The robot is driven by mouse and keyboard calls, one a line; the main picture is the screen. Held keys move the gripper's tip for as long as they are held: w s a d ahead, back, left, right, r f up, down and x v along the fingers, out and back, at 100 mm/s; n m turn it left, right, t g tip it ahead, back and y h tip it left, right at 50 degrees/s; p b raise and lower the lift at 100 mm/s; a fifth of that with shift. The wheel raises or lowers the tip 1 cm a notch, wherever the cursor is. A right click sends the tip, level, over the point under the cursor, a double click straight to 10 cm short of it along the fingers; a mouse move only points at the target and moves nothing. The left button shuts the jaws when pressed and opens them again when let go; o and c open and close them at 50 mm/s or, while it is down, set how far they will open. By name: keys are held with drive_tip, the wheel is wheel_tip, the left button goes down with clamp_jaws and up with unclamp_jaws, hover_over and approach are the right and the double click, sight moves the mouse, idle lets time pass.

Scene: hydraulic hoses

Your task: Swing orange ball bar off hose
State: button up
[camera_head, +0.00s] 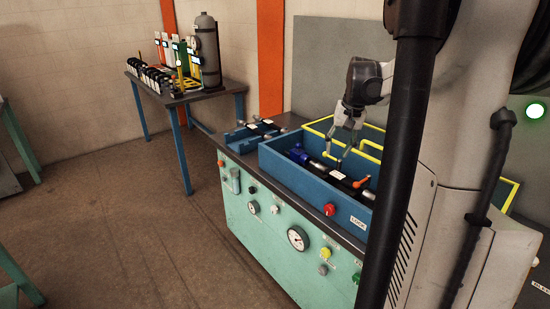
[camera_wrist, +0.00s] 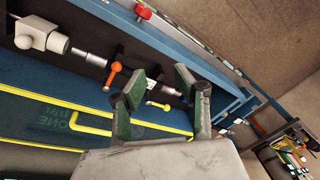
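The orange ball bar (camera_wrist: 113,70) stands on the dark hose assembly (camera_wrist: 92,58) in the wrist view, with its ball at one end. It shows in the head view (camera_head: 361,182) near the right part of the blue box. The hose assembly (camera_head: 318,167) lies in the box, with a blue end at its left. My gripper (camera_head: 338,152) is over the hose, left of the orange bar in the head view. In the wrist view my gripper (camera_wrist: 160,78) has its two green-padded fingers apart, with the bar outside them. Whether a finger touches the hose I cannot tell.
The blue box (camera_head: 287,176) has walls around the hose. Yellow rails (camera_wrist: 95,116) run beside it. A smaller blue holder (camera_head: 247,137) stands left. A table (camera_head: 176,98) with a grey cylinder (camera_head: 207,52) stands behind.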

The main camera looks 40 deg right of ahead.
drive_tip(key=m+y+p, duration=0.1)
drive_tip(key=m, duration=0.1)
hover_over(358, 183)
drive_tip(key=s+d, duration=0.1)
drive_tip(key=s, duration=0.1)
drive_tip(key=s+x, duration=0.1)
drive_tip(key=x, duration=1.1)
drive_tip(key=p+x, duration=0.1)
drive_tip(key=x, duration=0.4)
drive_tip(key=shift+d+f, duration=0.2)
drive_tip(key=shift+d, duration=0.2)
drive_tip(key=shift+c, duration=0.3)
clamp_jaws()
